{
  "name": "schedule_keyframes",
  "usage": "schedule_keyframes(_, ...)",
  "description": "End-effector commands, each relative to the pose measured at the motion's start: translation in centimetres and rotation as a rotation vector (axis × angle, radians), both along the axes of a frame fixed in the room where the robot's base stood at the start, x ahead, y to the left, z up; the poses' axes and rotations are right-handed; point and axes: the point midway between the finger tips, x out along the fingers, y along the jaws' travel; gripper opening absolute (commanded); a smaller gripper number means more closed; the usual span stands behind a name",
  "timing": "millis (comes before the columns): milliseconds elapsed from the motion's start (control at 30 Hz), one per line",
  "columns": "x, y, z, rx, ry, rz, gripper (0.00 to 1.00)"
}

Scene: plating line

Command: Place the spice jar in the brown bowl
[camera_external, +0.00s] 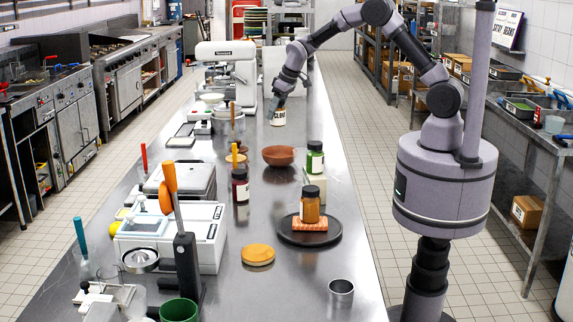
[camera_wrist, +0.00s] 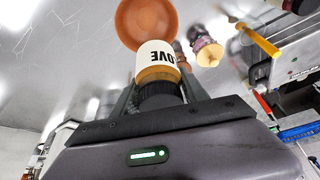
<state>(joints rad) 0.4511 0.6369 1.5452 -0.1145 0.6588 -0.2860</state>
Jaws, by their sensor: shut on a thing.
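The spice jar (camera_external: 278,114) has a white label with dark lettering ending in "LOVE". My gripper (camera_external: 281,98) is shut on it and holds it in the air above the steel counter. In the wrist view the jar (camera_wrist: 157,57) sits between the fingers of my gripper (camera_wrist: 158,90), its dark lid end toward me. The brown bowl (camera_external: 278,156) stands on the counter, below the jar in the external view. In the wrist view the bowl (camera_wrist: 145,18) lies just beyond the jar, which overlaps its edge. The bowl looks empty where it shows.
A dark red bottle (camera_external: 240,187) and a green jar (camera_external: 315,160) flank the bowl's near side. A white mixer (camera_external: 225,52) stands behind on the left.

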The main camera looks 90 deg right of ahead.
Motion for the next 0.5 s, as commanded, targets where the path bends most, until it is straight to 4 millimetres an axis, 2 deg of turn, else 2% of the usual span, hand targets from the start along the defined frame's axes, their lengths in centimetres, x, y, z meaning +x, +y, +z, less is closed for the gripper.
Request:
schedule_keyframes(67, -0.4, -1.3, 0.1, 0.000, -0.001, -0.021, 0.00)
schedule_keyframes(300, -0.4, -1.2, -4.0, 0.001, 0.002, -0.019, 0.00)
schedule_keyframes(367, -0.4, -1.2, -4.7, 0.001, 0.002, -0.019, 0.00)
schedule_keyframes(467, -0.4, -1.2, -6.7, 0.001, 0.003, -0.018, 0.00)
schedule_keyframes(500, -0.5, -1.2, -8.0, 0.002, 0.004, -0.018, 0.00)
